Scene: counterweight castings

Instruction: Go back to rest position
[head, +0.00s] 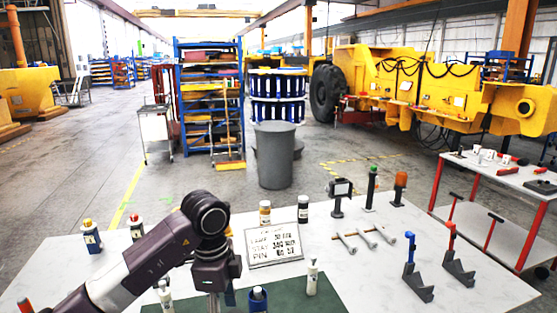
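My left arm comes in from the lower left and bends down over the white table (375,285). My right gripper is not in view. A white bottle (312,278) and a blue bottle (257,299) stand on the mat, to the right of the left gripper. Another white bottle (165,297) stands to its left.
A grey bin (275,155) is behind. A red-legged table (500,175) is at right. Open floor lies at left.

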